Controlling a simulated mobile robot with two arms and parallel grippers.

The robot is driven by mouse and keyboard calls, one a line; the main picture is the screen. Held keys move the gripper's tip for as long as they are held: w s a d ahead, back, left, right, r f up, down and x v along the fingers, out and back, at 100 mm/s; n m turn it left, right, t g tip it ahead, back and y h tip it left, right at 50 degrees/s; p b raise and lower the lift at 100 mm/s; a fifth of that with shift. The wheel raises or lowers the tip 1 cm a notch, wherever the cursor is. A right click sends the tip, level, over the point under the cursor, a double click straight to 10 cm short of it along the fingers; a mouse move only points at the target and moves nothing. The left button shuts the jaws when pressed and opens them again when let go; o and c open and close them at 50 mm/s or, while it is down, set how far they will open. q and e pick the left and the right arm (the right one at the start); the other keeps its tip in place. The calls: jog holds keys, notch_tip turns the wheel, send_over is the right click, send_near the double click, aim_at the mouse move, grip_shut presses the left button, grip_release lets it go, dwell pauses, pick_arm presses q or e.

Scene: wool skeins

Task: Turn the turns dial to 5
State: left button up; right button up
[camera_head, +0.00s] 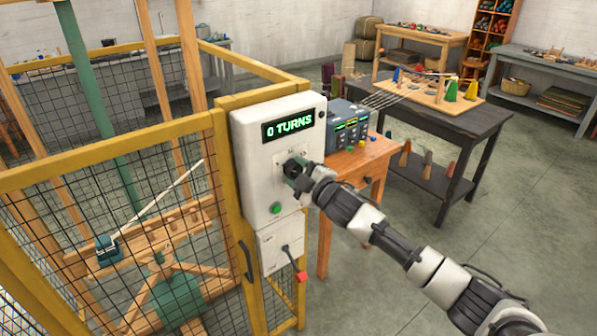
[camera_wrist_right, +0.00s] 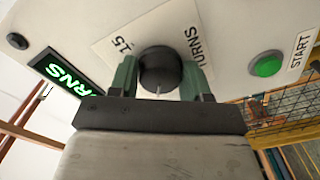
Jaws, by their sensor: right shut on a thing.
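The turns dial (camera_wrist_right: 160,70) is a round black knob on a white label plate marked "TURNS" and "15". It is mounted on a white control box (camera_head: 245,165). The display (camera_head: 287,125) on the box reads "0 TURNS" in green. My right gripper (camera_head: 293,170) is at the dial, and in the right wrist view its green fingers (camera_wrist_right: 160,80) are shut on the knob from both sides. In the head view the gripper hides most of the dial and part of its label. A pale mark shows on the knob's near side. My left gripper is not in view.
A green START button (camera_wrist_right: 267,64) sits on the box near the dial. Below is a smaller box with a red-tipped lever (camera_head: 300,276). A yellow mesh cage (camera_head: 120,175) stands left. A wooden table (camera_head: 350,165) with a blue-grey device (camera_head: 345,125) stands behind my right arm.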

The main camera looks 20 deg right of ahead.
jog(key=shift+n, duration=1.1)
jog(key=shift+r, duration=0.1)
jog(key=o, duration=0.9)
jog(key=shift+w, duration=0.1)
jog(key=shift+b+v, duration=1.2)
jog(key=shift+v, duration=4.25)
